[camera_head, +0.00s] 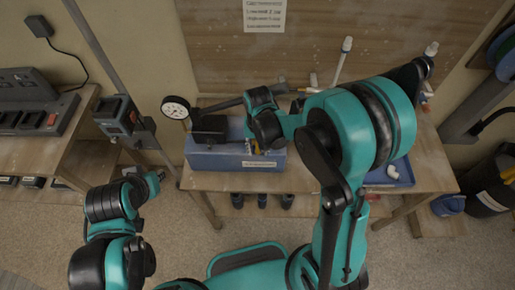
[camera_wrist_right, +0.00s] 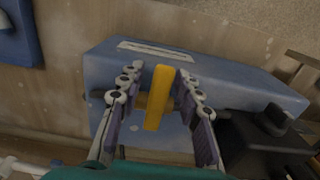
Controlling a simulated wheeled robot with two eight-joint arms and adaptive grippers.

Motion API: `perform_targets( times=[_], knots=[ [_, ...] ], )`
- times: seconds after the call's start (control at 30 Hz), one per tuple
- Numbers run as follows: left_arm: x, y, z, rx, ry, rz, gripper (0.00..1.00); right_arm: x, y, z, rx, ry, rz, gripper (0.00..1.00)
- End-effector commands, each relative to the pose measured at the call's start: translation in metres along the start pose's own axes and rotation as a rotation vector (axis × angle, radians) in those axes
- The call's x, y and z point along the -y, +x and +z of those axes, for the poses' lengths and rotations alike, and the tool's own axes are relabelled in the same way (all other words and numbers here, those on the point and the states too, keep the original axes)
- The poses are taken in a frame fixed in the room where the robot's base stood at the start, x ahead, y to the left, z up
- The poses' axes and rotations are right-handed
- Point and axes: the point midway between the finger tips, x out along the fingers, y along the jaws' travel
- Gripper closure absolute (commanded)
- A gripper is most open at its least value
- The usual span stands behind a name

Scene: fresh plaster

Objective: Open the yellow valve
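The yellow valve handle (camera_wrist_right: 158,97) is a flat bar on the front of a blue box (camera_wrist_right: 110,72). In the right wrist view my right gripper (camera_wrist_right: 160,110) is open, with its purple-padded fingers on either side of the handle and a visible gap to each side. In the head view the blue box (camera_head: 225,161) stands on a wooden bench, and my right wrist covers most of the valve. Only a bit of yellow (camera_head: 257,147) shows there. My left arm ends at the lower left, away from the box; its gripper (camera_head: 156,178) is small and unclear.
A round gauge (camera_head: 175,107) stands at the box's left. A blue tray (camera_head: 395,175) with white fittings lies at the right of the wooden bench (camera_head: 425,175). Dark bottles (camera_head: 262,200) sit below the bench top.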

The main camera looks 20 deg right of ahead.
Motion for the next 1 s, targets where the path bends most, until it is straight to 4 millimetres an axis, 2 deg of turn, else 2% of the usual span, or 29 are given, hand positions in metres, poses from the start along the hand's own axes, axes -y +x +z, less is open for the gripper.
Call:
perform_targets(
  times=[0.13, 0.17, 0.27, 0.3, 0.47, 0.57, 0.9, 1.0],
  knots=[
    [0.0, -0.001, -0.001, 0.0, 0.0, 0.0, 0.8, 0.0, -0.002, 0.0, 0.0, 0.0, 0.0, 0.66],
    [0.0, -0.001, -0.001, 0.0, 0.0, 0.0, 0.8, 0.0, -0.002, 0.0, 0.0, 0.0, 0.0, 0.71],
    [0.0, -0.001, -0.001, 0.0, 0.0, 0.0, 0.8, 0.0, -0.002, 0.0, 0.0, 0.0, 0.0, 0.97],
    [0.0, -0.001, -0.001, 0.0, 0.0, 0.0, 0.8, 0.0, -0.002, 0.0, 0.0, 0.0, 0.0, 1.0],
    [0.0, -0.001, -0.001, 0.0, 0.0, 0.0, 0.8, 0.0, -0.001, 0.0, 0.0, -0.005, 0.0, 1.0],
    [0.0, 0.001, 0.001, 0.0, 0.0, 0.0, 0.8, -0.003, -0.001, -0.001, 0.0, -0.073, 0.0, 1.0],
    [0.0, 0.01, 0.007, 0.0, 0.0, 0.0, 0.8, -0.025, 0.0, -0.01, -0.003, -0.587, 0.0, 1.0],
    [0.0, 0.011, 0.008, 0.0, 0.0, 0.0, 0.8, -0.027, -0.001, -0.011, -0.003, -0.672, 0.0, 1.0]
  ],
)
